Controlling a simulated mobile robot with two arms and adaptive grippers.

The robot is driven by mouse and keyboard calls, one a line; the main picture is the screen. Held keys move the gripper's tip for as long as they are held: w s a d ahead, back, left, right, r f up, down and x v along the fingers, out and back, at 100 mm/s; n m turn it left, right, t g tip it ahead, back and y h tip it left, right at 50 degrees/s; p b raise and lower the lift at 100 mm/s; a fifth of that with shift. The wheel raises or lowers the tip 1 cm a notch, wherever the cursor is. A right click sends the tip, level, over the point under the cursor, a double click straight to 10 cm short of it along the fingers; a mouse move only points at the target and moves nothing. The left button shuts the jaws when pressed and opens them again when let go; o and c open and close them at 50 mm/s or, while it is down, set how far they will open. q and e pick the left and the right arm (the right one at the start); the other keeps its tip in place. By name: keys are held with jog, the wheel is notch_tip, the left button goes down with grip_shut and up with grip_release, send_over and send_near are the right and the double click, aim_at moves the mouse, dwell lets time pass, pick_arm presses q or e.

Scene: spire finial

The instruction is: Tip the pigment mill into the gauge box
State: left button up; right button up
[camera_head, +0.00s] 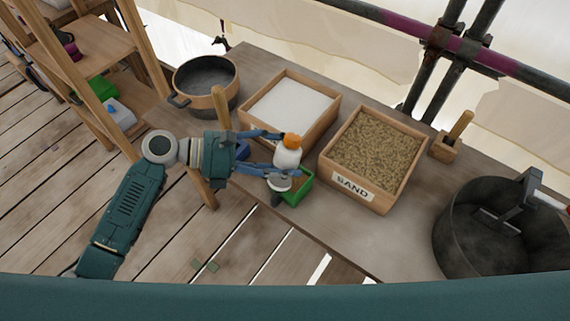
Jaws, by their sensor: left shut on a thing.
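My left gripper (284,155) is shut on a small white bottle-like thing with an orange top, which looks like the pigment mill (288,158). The mill is roughly upright, orange top uppermost, near the front edge of the bench. A small green open box (304,188) shows just below and beside it, partly hidden by the gripper. Two larger wooden boxes stand behind: one of white powder (324,128) and one labelled SAND (382,205). No label marks any of these as the gauge box, so I cannot tell which it is. My right gripper is not in view.
On the bench (350,239), a pot (222,78) stands at the back left and a large dark tub (458,258) at the right. A wooden block with a handle (446,148) is beside the sand. Shelves (82,50) stand left; scaffold poles (440,62) run behind.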

aim_at(284, 152)
pick_arm(q)
jog(key=shift+s+r+m+t+h+b, duration=0.1)
jog(key=shift+r+m+t+h+b, duration=0.15)
jog(key=shift+m+t+h+b, duration=0.7)
jog(key=r+b, duration=0.1)
jog(key=b, duration=0.1)
jog(key=shift+a+r+m+g+h+b, duration=0.1)
jog(key=shift+r+m+g+h+b, duration=0.15)
jog(key=shift+g+h+b, duration=0.15)
jog(key=shift+r+m+h+b, duration=0.25)
jog(key=shift+r+m+b, duration=0.05)
jog(key=shift+r+b, duration=0.15)
jog(key=shift+r, duration=0.15)
